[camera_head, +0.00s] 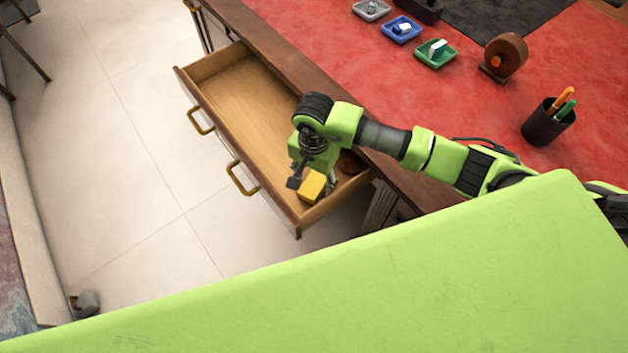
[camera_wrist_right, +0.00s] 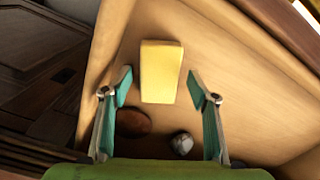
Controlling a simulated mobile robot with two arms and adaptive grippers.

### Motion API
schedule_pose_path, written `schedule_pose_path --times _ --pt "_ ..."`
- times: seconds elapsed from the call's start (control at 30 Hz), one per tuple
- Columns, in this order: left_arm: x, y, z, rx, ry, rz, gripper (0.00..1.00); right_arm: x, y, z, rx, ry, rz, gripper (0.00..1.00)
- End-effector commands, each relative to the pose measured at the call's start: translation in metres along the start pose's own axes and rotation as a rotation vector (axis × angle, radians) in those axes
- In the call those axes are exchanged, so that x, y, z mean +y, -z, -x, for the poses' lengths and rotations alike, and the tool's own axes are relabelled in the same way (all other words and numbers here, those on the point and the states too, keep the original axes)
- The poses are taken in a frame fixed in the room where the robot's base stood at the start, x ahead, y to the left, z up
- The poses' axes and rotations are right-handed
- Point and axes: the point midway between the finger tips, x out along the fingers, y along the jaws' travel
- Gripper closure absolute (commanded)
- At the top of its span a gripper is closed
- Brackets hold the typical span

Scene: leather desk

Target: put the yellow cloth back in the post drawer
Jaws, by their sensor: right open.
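The yellow cloth (camera_head: 312,187) is a folded block lying in the near end of the open wooden drawer (camera_head: 227,95). In the right wrist view the yellow cloth (camera_wrist_right: 161,72) lies on the drawer floor beyond my fingertips. My right gripper (camera_head: 314,186) is down at the drawer's near end, right by the cloth. In the right wrist view my right gripper (camera_wrist_right: 160,90) is open, its teal-padded fingers apart on either side, with nothing clearly held between them. My left gripper is out of view.
A brown round object (camera_wrist_right: 133,122) and a grey lump (camera_wrist_right: 182,143) lie in the drawer near my fingers. The red leather desktop (camera_head: 420,105) holds small trays (camera_head: 435,53), a tape dispenser (camera_head: 504,57) and a pen cup (camera_head: 548,122). The drawer's far part is empty.

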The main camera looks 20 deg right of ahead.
Motion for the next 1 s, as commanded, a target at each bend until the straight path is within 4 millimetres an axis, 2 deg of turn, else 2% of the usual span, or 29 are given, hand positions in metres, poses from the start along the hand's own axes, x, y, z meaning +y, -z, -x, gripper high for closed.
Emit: schedule_pose_path --times 0.3,0.5,0.7,1.0 --pt "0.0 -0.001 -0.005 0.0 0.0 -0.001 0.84 -0.001 0.002 0.07 0.004 0.003 0.001 0.46" --pt "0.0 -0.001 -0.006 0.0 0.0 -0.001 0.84 0.0 0.001 0.098 0.002 0.0 0.0 0.46" --pt "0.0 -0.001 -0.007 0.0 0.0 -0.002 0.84 0.001 0.0 0.106 0.001 -0.001 -0.001 0.46" --pt "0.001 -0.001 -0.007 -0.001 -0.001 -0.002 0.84 0.001 0.0 0.106 0.001 -0.002 -0.001 0.46"
